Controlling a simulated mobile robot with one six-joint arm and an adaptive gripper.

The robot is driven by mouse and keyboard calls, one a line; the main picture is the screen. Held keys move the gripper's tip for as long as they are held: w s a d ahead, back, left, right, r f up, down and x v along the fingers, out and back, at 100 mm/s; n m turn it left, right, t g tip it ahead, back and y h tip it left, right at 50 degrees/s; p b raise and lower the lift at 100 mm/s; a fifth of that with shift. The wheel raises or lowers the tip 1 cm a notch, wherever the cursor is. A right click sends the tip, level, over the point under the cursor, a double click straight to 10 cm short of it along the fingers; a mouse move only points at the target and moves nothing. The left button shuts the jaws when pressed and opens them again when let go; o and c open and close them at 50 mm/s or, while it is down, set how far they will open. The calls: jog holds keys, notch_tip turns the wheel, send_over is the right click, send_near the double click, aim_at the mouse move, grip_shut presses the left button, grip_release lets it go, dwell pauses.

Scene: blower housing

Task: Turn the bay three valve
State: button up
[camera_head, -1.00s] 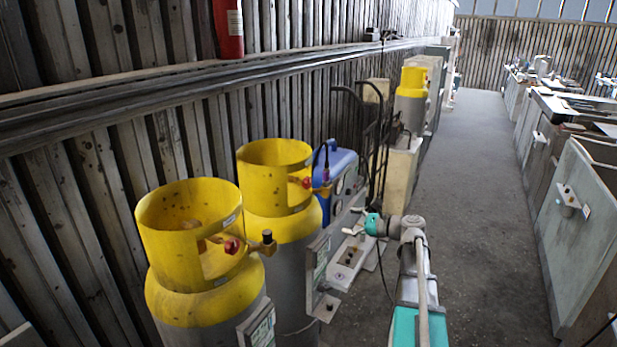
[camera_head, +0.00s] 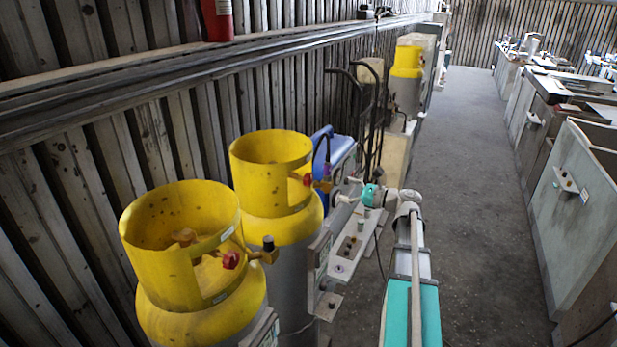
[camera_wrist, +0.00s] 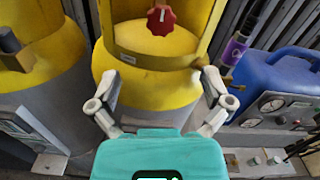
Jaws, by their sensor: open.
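Two grey gas cylinders with yellow collars stand along the wall, a nearer one (camera_head: 200,290) and a second one (camera_head: 272,225) behind it. Each has a red valve knob in its collar opening: the nearer knob (camera_head: 231,260) and the second knob (camera_head: 307,180). I cannot tell which is bay three. My gripper (camera_head: 344,190) is open and empty, right of the second cylinder. In the wrist view my gripper (camera_wrist: 158,80) faces that cylinder, its fingers spread apart. The second cylinder's red knob (camera_wrist: 160,20) shows above and beyond the fingertips, apart from them.
A blue unit with gauges (camera_wrist: 275,95) stands right of the second cylinder. Metal brackets and a grey panel (camera_head: 345,255) stick out beside the cylinders. A third yellow-topped cylinder (camera_head: 406,65) is farther along. The aisle floor (camera_head: 460,200) is clear; cabinets line the right.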

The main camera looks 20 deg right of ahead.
aim_at(311, 180)
jog(key=shift+s, duration=0.15)
jog(key=shift+w, duration=0.2)
jog(key=x, duration=1.3)
jog(key=shift+w, duration=0.15)
jog(key=c, duration=1.1)
